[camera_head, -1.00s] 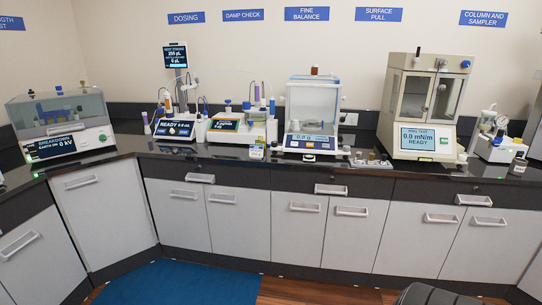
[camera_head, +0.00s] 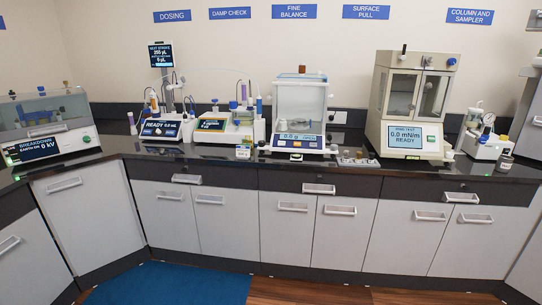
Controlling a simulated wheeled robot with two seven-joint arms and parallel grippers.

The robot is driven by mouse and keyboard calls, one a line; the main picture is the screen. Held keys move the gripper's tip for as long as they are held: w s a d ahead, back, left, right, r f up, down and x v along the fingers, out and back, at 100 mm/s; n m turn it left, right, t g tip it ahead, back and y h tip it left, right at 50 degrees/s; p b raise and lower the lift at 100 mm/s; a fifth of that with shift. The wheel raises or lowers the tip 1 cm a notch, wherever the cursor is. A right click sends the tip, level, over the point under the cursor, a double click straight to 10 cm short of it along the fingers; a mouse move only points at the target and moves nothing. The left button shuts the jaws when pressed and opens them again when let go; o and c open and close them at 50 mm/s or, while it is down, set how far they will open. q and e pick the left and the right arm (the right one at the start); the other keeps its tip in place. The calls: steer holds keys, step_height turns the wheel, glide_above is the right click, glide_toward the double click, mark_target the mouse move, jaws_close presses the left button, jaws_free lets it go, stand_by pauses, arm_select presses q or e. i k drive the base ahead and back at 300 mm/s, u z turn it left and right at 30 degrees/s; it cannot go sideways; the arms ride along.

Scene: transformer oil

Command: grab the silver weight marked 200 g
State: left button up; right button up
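A small tray (camera_head: 367,164) with several small metal pieces (camera_head: 352,157) sits on the dark counter between the fine balance (camera_head: 299,118) and the surface pull instrument (camera_head: 411,105). The pieces look like weights, but they are too small for me to read a 200 g marking or pick out one silver weight. Neither of my grippers is in view.
The dark counter (camera_head: 352,181) runs across the view above grey cabinets with protruding handles. The breakdown tester (camera_head: 45,125) stands left, the dosing unit (camera_head: 166,128) left of centre, the sampler (camera_head: 490,142) right. Floor and blue mat (camera_head: 180,284) in front look clear.

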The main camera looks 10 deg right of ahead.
mark_target(344, 159)
steer(key=u, duration=1.3)
steer(key=k, duration=1.05)
steer(key=z, duration=1.85)
steer(key=i, duration=0.5)
steer(key=u, duration=0.05)
